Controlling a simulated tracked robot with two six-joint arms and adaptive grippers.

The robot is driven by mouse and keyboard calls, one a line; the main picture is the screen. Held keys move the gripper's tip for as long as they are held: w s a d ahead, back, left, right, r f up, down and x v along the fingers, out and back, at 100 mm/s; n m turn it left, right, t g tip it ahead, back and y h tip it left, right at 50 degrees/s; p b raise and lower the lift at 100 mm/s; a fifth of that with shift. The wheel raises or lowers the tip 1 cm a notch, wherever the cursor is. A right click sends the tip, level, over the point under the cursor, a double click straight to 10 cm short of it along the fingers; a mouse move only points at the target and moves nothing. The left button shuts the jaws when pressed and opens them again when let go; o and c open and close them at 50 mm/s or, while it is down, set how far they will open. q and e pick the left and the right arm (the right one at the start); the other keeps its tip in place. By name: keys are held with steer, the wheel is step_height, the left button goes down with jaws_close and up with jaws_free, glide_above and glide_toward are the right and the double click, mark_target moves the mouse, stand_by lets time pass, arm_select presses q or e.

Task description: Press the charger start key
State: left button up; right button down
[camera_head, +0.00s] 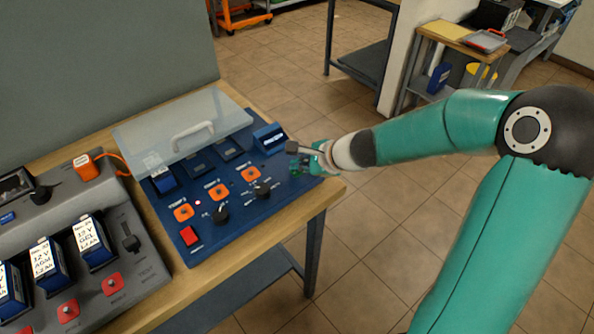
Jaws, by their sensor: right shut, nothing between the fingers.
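The blue charger (236,197) sits on the wooden bench, with a clear lid (190,128) that has a white handle. Its face carries several orange keys, a black knob (221,212), another dark knob (263,189) and a red key (189,235) at its front left corner. The labels are too small to read surely, so I cannot tell which key is start. My right gripper (303,156) is shut and empty at the charger's right edge, covering part of the panel there. Whether it touches the panel is unclear. My left gripper is out of view.
A grey tester (150,262) with several blue batteries and red keys stands left of the charger. A blue battery (269,137) sits at the charger's back right. A grey panel (110,60) rises behind.

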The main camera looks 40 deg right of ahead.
mark_target(299, 173)
steer(key=shift+r, duration=0.1)
stand_by(0.3)
steer(key=shift+r+p, duration=0.65)
steer(key=shift+p, duration=0.05)
step_height(299, 173, up, 5)
steer(key=p, duration=0.4)
steer(key=shift+p, duration=0.4)
stand_by(0.4)
